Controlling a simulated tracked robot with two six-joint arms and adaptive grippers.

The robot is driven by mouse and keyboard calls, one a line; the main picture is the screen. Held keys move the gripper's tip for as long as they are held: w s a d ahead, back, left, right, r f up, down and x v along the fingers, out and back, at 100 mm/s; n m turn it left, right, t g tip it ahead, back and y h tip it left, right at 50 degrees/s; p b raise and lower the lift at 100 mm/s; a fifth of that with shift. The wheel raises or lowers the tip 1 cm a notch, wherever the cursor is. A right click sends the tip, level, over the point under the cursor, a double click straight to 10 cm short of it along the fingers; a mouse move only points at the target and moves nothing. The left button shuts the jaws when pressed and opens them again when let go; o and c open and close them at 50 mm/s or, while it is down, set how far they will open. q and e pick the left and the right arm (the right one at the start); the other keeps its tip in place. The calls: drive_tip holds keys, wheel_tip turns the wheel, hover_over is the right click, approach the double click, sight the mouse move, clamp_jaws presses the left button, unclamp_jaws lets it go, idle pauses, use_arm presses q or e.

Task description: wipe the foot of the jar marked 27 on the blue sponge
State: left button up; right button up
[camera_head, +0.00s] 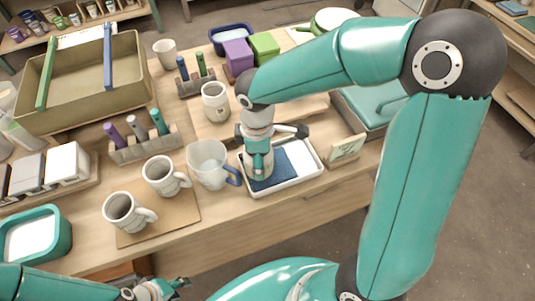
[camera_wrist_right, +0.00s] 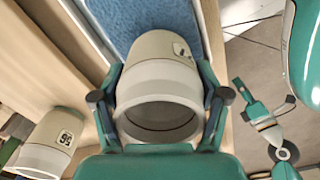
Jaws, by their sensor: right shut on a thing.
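My right gripper (camera_head: 258,148) is shut on a cream jar (camera_wrist_right: 158,75), one finger on each side in the right wrist view. The jar's open mouth faces that camera. Its label shows at an angle, and I cannot read the number. The jar is over the blue sponge (camera_head: 279,174), foot towards it; I cannot tell whether they touch. The sponge also shows behind the jar in the right wrist view (camera_wrist_right: 150,18). It lies in a white tray (camera_head: 312,168). My left gripper (camera_head: 172,288) is low in the head view, empty and apparently open, away from the jar.
Another jar (camera_head: 215,103) stands on a board behind; a labelled jar (camera_wrist_right: 45,145) shows at the wrist view's lower left. A small card (camera_head: 346,149) stands right of the tray.

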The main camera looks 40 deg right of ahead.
drive_tip(key=shift+a+f, duration=0.1)
drive_tip(key=shift+a, duration=0.3)
drive_tip(key=shift+s+d+p, duration=0.1)
drive_tip(key=shift+s+d, duration=0.15)
drive_tip(key=shift+d, duration=0.9)
drive_tip(key=shift+s+d+p, duration=0.1)
drive_tip(key=shift+s+d, duration=0.15)
drive_tip(key=shift+d, duration=0.9)
drive_tip(key=shift+s+d+p, duration=0.1)
drive_tip(key=shift+s+d, duration=0.15)
drive_tip(key=shift+d, duration=0.9)
drive_tip(key=shift+w+a+r, duration=0.1)
drive_tip(key=shift+w+a, duration=0.2)
drive_tip(key=shift+a, duration=0.85)
drive_tip(key=shift+w+a+r, duration=0.1)
drive_tip(key=shift+w+a, duration=0.2)
drive_tip(key=shift+a, duration=0.85)
drive_tip(key=shift+w+a+r, duration=0.1)
drive_tip(key=shift+w+a, duration=0.2)
drive_tip(key=shift+a, duration=0.85)
drive_tip(key=shift+r, duration=0.1)
wheel_tip(320, 180, up, 7)
drive_tip(key=p, duration=0.5)
